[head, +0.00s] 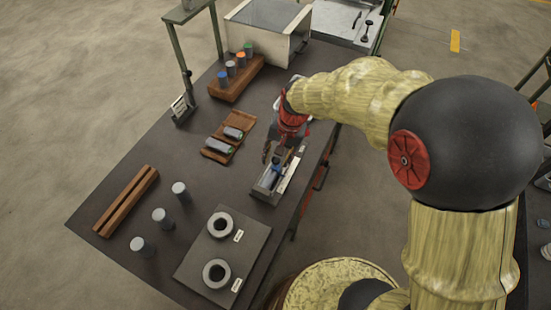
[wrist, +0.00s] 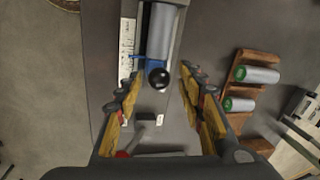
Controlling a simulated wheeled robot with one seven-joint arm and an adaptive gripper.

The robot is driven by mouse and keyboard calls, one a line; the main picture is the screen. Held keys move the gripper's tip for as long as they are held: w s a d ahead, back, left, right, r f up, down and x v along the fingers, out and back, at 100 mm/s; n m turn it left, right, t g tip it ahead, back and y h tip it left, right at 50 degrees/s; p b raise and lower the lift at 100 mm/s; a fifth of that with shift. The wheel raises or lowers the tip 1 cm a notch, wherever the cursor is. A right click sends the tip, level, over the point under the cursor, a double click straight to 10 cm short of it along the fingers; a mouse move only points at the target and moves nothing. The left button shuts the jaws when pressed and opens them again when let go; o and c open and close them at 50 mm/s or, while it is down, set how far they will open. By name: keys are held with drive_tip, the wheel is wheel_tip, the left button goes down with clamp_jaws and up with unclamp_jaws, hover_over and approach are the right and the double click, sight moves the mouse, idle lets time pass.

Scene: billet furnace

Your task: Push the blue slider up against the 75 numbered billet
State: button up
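A grey billet (head: 266,180) lies lengthwise in a narrow measuring fixture with a white scale strip (wrist: 128,40); it also shows in the wrist view (wrist: 161,30). No number on it is readable. The blue slider (head: 277,167) sits at the billet's near-gripper end; in the wrist view the slider (wrist: 135,70) carries a black ball knob (wrist: 158,78). The knob hides the meeting place, so I cannot tell whether slider and billet touch. My gripper (wrist: 163,100) is open and empty, its fingers spread either side of the knob's line. In the head view my gripper (head: 275,156) is above the fixture.
Two green-ended billets (wrist: 260,75) lie on a wooden rack (head: 216,154) beside the fixture. A wooden block (head: 238,87) holds several coloured-top billets. Three upright billets (head: 163,217), a grooved wooden bar (head: 128,200) and a plate with two rings (head: 190,262) occupy the near table.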

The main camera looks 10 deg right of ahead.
wheel_tip(320, 180, up, 10)
drive_tip(key=d, duration=0.1)
drive_tip(key=shift+s+d+r, duration=0.15)
drive_tip(key=shift+s+d, duration=0.2)
drive_tip(key=shift+s, duration=0.05)
idle(0.4)
drive_tip(key=s+d+r+n+t, duration=0.1)
drive_tip(key=s+d+r, duration=0.2)
drive_tip(key=s, duration=0.3)
drive_tip(key=s+d+r+n+t+h, duration=0.1)
drive_tip(key=s+d+r+n+t, duration=0.1)
drive_tip(key=s, duration=0.4)
drive_tip(key=s+d+r+n+t+h, duration=0.1)
drive_tip(key=s+d+r, duration=0.4)
drive_tip(key=s+r, duration=0.1)
drive_tip(key=shift+t, duration=0.4)
drive_tip(key=shift+s, duration=0.1)
drive_tip(key=shift+c, duration=0.5)
idle(0.3)
